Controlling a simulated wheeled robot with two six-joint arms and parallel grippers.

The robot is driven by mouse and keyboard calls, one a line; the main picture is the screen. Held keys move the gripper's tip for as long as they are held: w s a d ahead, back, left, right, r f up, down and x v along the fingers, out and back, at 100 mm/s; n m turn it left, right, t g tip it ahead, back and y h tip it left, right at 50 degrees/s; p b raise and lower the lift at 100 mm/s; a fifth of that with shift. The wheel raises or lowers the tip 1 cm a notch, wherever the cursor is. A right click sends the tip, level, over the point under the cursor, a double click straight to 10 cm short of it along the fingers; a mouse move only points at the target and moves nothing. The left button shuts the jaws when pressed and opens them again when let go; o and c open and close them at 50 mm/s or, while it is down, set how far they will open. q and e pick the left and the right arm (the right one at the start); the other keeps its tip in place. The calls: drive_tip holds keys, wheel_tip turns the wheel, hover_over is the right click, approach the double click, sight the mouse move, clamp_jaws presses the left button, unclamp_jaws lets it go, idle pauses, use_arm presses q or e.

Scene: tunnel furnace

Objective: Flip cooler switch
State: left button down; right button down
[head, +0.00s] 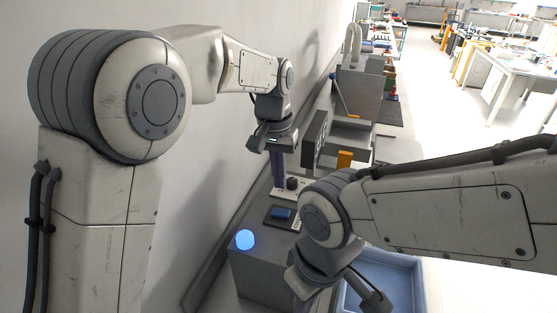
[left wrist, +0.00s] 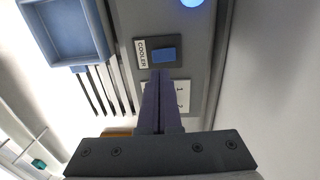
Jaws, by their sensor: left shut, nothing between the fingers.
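The cooler switch is a blue rocker (head: 281,213) on a dark plate on top of the grey furnace housing. It also shows in the left wrist view (left wrist: 164,54), beside a white COOLER label (left wrist: 141,54). My left gripper (head: 279,180) is above the housing, behind the switch in the head view. Its purple fingers are together and empty. In the left wrist view their tips (left wrist: 159,74) appear just below the rocker; I cannot tell whether they touch it. My right gripper (head: 340,288) is low at the front, its fingers mostly hidden.
A glowing blue round light (head: 245,239) sits at the housing's near end. A black knob (head: 292,183) is behind the switch, close to my left fingers. A blue tray (head: 408,282) lies at the front right. The wall runs close along the left.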

use_arm(q)
wheel_tip(320, 180, up, 5)
drive_tip(key=shift+a, duration=0.15)
idle(0.3)
